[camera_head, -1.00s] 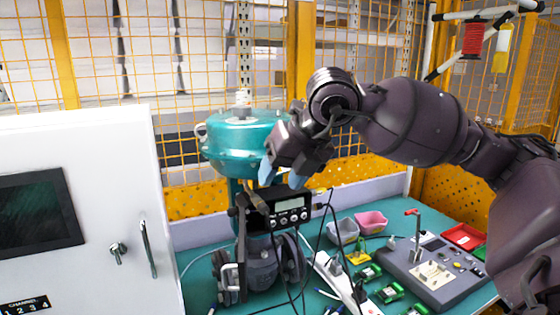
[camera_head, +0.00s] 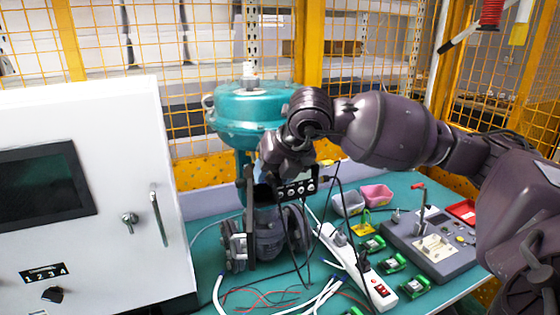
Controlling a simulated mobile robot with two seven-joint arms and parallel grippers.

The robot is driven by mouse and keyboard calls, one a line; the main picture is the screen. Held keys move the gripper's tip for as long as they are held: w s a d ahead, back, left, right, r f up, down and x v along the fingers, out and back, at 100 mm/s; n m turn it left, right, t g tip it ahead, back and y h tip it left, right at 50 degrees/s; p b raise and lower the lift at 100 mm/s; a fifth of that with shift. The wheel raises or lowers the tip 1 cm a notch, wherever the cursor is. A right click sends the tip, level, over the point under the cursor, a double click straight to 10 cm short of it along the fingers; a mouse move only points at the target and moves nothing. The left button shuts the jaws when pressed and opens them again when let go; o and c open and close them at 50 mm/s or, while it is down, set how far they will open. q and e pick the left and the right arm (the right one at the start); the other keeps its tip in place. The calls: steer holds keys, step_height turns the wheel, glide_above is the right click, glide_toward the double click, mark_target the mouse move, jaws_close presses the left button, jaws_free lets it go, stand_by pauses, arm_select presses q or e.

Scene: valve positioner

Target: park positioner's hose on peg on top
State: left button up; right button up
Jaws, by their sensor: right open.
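The positioner (camera_head: 298,187), a black box with a small display and round knobs, is mounted below the teal valve actuator (camera_head: 240,115). Thin black lines hang from its right side and underside (camera_head: 297,235); I cannot tell which one is the hose. My right gripper (camera_head: 268,178) points down at the positioner's upper left and covers part of its face and top. Its jaws are open, with the fingertips partly lost against the black box; contact is unclear. No peg on the positioner's top can be made out behind the gripper. My left gripper is out of view.
A white cabinet (camera_head: 90,200) with a handle stands at the left. A power strip (camera_head: 350,262), loose wires (camera_head: 270,298), green modules (camera_head: 390,263), small bins (camera_head: 375,194) and a grey test panel (camera_head: 435,245) occupy the green bench. A yellow mesh fence (camera_head: 200,60) stands behind.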

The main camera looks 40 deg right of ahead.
steer(key=shift+w+f, duration=0.15)
steer(key=shift+f, duration=0.05)
steer(key=shift+c, duration=0.5)
jaws_close()
